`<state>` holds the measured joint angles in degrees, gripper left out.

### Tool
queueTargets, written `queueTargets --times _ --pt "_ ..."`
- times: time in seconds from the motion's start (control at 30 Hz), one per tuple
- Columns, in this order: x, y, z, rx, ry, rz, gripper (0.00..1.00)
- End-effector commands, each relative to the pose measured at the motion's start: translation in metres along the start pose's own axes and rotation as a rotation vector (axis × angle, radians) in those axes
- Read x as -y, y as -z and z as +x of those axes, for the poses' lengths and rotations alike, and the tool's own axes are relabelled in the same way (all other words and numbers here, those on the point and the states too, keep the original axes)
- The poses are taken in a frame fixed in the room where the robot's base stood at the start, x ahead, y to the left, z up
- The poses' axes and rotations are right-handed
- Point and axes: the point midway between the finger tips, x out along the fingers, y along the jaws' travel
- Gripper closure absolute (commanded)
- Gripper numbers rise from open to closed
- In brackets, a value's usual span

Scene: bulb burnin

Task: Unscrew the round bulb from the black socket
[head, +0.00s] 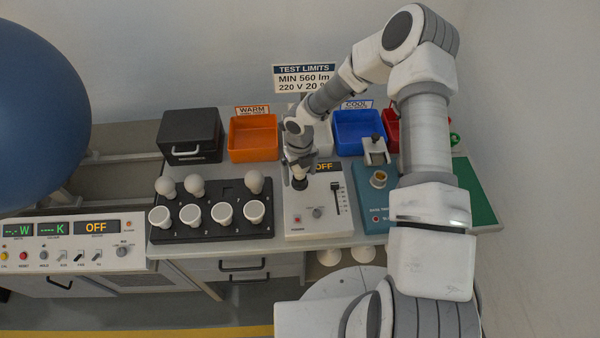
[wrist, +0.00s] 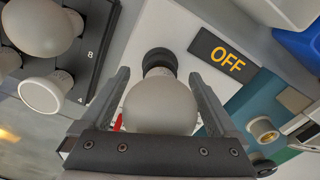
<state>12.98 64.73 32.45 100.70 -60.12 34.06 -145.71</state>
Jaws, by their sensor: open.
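The round bulb (wrist: 160,105) is a frosted white globe. It sits in the black socket (wrist: 158,60) on a white panel in the wrist view. My gripper (wrist: 162,92) is open, with one finger on each side of the bulb; I cannot tell whether the fingers touch it. In the head view my gripper (head: 299,170) is over the black socket (head: 299,184) on the white control box (head: 308,222), and it hides the bulb there.
A black rack (head: 212,232) with several bulbs stands left of the box. A teal tester (head: 362,199) is on the right. Behind are a black case (head: 190,134), an orange bin (head: 253,138) and a blue bin (head: 359,127). A large blue ball (head: 40,115) is at far left.

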Motion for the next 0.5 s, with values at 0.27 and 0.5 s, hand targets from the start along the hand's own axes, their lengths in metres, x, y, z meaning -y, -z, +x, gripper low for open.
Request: queueTargets --times 0.27,0.5 --pt "-0.0002 -0.0008 0.0032 0.002 0.002 0.319 0.05" --pt "-0.0001 -0.0014 0.0032 0.003 0.001 0.671 0.05"
